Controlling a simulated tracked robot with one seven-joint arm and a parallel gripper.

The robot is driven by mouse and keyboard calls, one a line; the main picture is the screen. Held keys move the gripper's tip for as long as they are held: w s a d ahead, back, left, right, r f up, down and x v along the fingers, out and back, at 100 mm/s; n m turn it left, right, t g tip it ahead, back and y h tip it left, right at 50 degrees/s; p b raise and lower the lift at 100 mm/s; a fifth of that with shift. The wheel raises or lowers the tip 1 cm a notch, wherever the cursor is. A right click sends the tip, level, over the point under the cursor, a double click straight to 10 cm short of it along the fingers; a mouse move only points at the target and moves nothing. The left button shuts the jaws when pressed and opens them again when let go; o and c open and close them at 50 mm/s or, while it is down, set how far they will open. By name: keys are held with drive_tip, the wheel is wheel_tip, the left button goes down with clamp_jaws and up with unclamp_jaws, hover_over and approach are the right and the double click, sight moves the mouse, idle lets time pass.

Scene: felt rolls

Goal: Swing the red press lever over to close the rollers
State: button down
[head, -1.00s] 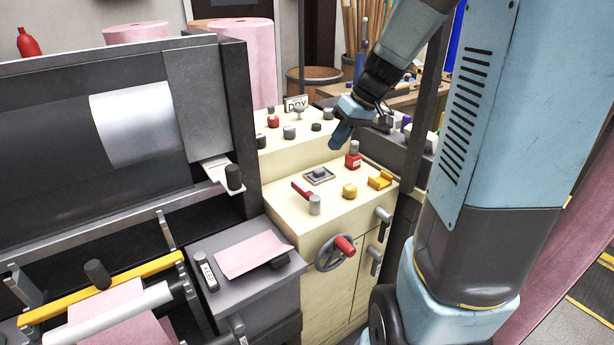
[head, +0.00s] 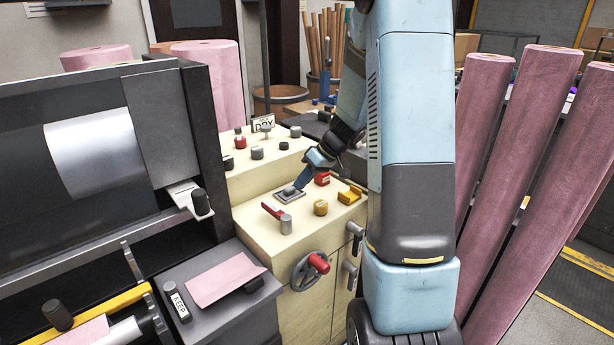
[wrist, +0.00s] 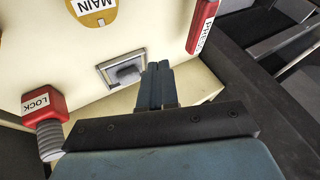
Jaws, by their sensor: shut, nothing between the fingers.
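The red press lever (head: 272,210) is a short red bar beside a grey post on top of the cream cabinet (head: 250,240). In the wrist view its red end (wrist: 204,22) shows the label PRESS at the upper right. My gripper (head: 298,187) is shut and empty, pointing down at the cabinet top, behind and right of the lever and apart from it. In the wrist view my gripper's fingertips (wrist: 157,66) are together, beside a grey toggle in a square plate (wrist: 108,68). I cannot tell whether they touch it.
A yellow MAIN knob (head: 320,208), a red LOCK control (wrist: 44,106) and a yellow block (head: 349,196) are close by on the cabinet top. A red-handled wheel (head: 308,270) is on the cabinet front. The dark roller machine (head: 190,140) stands left.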

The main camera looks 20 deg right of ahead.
sight(276, 216)
drive_tip(key=x, duration=0.5)
drive_tip(key=shift+s, duration=0.15)
drive_tip(key=a, duration=0.3)
drive_tip(key=shift+s, duration=0.4)
drive_tip(key=shift+s+a+f, duration=0.1)
drive_tip(key=shift+s+a, duration=0.05)
drive_tip(key=shift+a, duration=0.35)
drive_tip(key=shift+d, duration=0.15)
